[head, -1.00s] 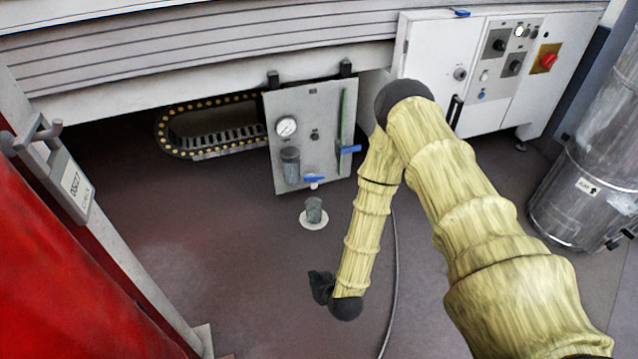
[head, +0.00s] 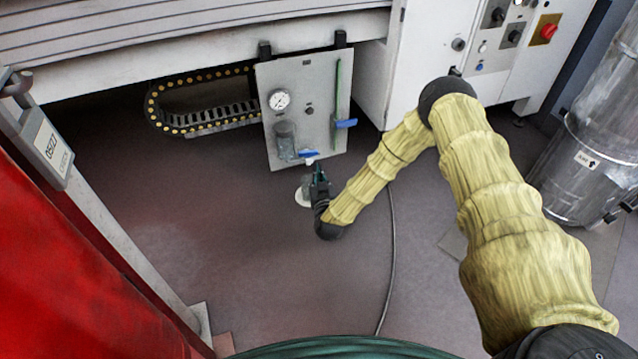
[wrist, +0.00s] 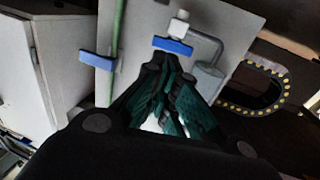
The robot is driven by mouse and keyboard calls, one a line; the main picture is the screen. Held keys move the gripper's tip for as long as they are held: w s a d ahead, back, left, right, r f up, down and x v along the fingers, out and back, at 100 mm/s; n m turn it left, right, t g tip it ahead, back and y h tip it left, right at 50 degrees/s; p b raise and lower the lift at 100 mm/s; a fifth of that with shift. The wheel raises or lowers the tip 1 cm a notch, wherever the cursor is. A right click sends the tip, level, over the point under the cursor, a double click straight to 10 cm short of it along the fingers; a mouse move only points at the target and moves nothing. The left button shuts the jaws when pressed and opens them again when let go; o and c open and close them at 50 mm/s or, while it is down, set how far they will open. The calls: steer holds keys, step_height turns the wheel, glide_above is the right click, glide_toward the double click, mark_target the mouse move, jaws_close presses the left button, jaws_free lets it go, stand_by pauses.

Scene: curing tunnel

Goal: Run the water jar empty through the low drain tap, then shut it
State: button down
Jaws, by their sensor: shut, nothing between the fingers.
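The water jar (head: 285,140) is a grey, see-through cylinder on the pale panel (head: 265,100); its water level is too small to read. It also shows in the wrist view (wrist: 208,80). The low drain tap (head: 309,154) has a blue handle lying crosswise over a white spout at the panel's lower edge. In the wrist view, the blue handle (wrist: 172,45) sits just beyond the fingertips. My gripper (head: 319,168) is shut and empty, its dark green fingers (wrist: 160,65) together close to the tap. I cannot tell whether they touch the handle.
A second blue lever (head: 346,123) sits to the right, on a green tube (head: 337,85). A cable chain (head: 205,120) is left of the panel. Open floor lies in front.

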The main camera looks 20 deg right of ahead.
steer(key=w+d+b, duration=0.1)
steer(key=w+b, duration=0.2)
steer(key=w, duration=0.5)
steer(key=shift+d+b, duration=0.2)
steer(key=shift+b, duration=0.1)
steer(key=shift+w+n+y, duration=0.2)
steer(key=shift+n+y, duration=0.1)
